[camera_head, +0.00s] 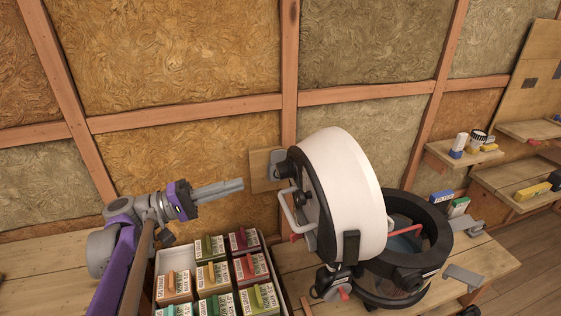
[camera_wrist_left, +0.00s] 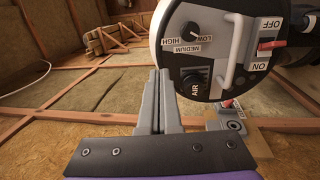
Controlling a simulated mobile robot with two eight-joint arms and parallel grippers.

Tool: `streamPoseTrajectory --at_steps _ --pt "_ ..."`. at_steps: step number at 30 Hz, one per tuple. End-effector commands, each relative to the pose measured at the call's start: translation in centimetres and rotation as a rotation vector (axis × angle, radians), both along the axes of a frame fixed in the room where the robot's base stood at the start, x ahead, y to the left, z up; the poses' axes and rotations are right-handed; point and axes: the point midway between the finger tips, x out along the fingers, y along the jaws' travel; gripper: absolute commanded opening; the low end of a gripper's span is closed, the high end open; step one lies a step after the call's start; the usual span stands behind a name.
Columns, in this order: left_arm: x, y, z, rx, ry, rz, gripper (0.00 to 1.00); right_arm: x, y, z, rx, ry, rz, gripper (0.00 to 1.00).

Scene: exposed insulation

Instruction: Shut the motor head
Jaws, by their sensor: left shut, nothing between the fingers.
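The motor head (camera_head: 346,190) is a white drum with a black control face, tilted up on edge at the left of the black canister (camera_head: 430,245), whose open top shows. In the left wrist view the motor head (camera_wrist_left: 228,50) fills the upper right, with a dial, an ON/OFF switch and a grey handle (camera_wrist_left: 232,55). My left gripper (camera_head: 241,185) is shut and empty, pointing right, left of the motor head's control face and apart from it. Its fingers also show in the left wrist view (camera_wrist_left: 160,78). My right gripper is not in view.
A white crate (camera_head: 157,268) of several coloured boxes stands on the bench below my left arm. Wooden shelves (camera_head: 520,180) with small bottles and boxes are at the right. A grey floor-tool piece (camera_head: 463,275) lies on the bench right of the canister. An insulated wall stands behind.

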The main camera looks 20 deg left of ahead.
Motion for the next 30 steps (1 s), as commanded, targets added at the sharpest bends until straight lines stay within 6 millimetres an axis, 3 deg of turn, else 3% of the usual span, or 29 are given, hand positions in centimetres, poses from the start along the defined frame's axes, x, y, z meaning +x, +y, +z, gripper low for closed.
streamPoseTrajectory --at_steps 18,24,30 --pt "6.2 -9.4 1.6 0.000 0.002 -0.005 0.00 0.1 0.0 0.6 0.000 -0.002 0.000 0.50" --pt "7.3 -11.0 1.8 0.001 0.003 -0.002 0.00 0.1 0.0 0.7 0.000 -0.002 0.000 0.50" --pt "7.6 -11.4 1.9 0.001 0.003 -0.001 0.00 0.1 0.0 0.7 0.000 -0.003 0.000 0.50"
